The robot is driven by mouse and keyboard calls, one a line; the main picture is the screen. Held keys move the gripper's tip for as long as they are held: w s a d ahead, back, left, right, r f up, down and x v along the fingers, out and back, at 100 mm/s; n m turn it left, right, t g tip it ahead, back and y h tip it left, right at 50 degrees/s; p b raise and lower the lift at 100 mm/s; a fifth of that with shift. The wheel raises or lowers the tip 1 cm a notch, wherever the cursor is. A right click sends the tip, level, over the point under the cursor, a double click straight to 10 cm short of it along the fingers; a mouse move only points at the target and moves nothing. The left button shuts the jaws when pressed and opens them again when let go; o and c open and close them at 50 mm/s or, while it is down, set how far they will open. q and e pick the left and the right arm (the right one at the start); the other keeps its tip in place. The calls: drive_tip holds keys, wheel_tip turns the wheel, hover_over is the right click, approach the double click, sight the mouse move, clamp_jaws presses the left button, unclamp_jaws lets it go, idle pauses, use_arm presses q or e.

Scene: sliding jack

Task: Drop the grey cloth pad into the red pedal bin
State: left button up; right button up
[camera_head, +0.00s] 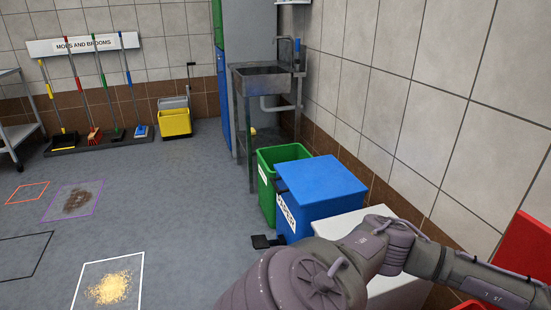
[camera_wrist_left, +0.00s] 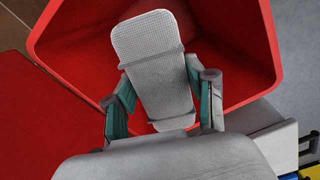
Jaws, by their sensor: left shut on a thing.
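The grey cloth pad (camera_wrist_left: 155,65) is a pale, rounded oblong with a textured face. My left gripper (camera_wrist_left: 165,103) is shut on it, with a finger on each side, in the left wrist view. The pad shows against the open mouth of the red pedal bin (camera_wrist_left: 270,45), apart from its rim as far as I can tell; its height over the bin is unclear. A flat red panel, seemingly the raised lid (camera_wrist_left: 60,110), is at the left. In the head view the red lid (camera_head: 527,255) is at the right edge. My right gripper is in no view.
A blue lidded bin (camera_head: 320,185) and an open green bin (camera_head: 283,155) stand by the wall, with a white bin (camera_head: 400,290) beside the blue one under my arm. A sink (camera_head: 265,82) is behind. The floor at left is open, with spilled yellow grains (camera_head: 109,288).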

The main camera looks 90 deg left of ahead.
use_arm(q)
wheel_tip(320, 180, down, 2)
drive_tip(key=shift+f+b, duration=0.25)
drive_tip(key=shift+b, duration=0.55)
drive_tip(key=shift+d+f+b, duration=0.1)
drive_tip(key=shift+f+b, duration=0.35)
drive_tip(key=shift+f, duration=0.2)
drive_tip(key=shift+f+b, duration=0.5)
drive_tip(key=shift+f, duration=0.25)
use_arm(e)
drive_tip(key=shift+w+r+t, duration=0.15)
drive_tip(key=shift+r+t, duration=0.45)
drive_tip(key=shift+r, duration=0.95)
use_arm(q)
drive_tip(key=o, duration=1.2)
drive_tip(key=shift+r, duration=0.1)
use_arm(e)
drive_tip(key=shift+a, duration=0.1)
use_arm(q)
wheel_tip(320, 180, up, 12)
drive_tip(key=shift+f, duration=0.1)
